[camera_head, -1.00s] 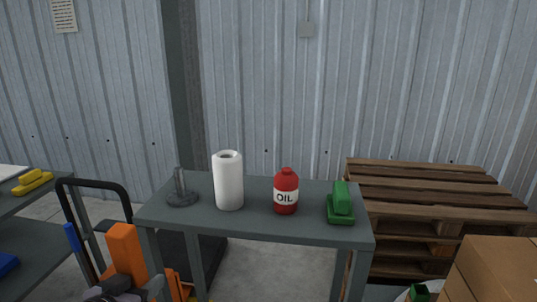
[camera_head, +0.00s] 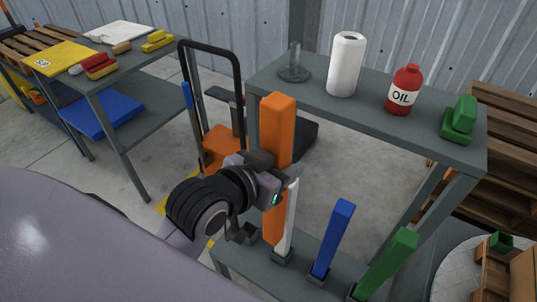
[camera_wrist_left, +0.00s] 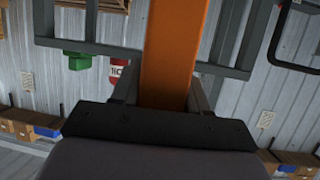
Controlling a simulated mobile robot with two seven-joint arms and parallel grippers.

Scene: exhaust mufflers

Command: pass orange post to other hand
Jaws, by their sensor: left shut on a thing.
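The orange post (camera_head: 277,125) is a long square bar, held nearly upright in the head view. My left gripper (camera_head: 272,180) is shut on it around its middle. In the left wrist view the orange post (camera_wrist_left: 177,55) runs up from between the fingers of my left gripper (camera_wrist_left: 160,95). The post's lower end reaches down beside a white post (camera_head: 291,215); I cannot tell whether it touches the rack below. My right gripper is in neither view.
A blue post (camera_head: 333,240) and a green post (camera_head: 388,264) stand in sockets on a low grey rack (camera_head: 262,270). Behind is a grey table (camera_head: 375,115) with a paper roll (camera_head: 346,65), a red oil bottle (camera_head: 404,90) and a green block (camera_head: 460,120). A hand truck (camera_head: 240,100) stands behind the post.

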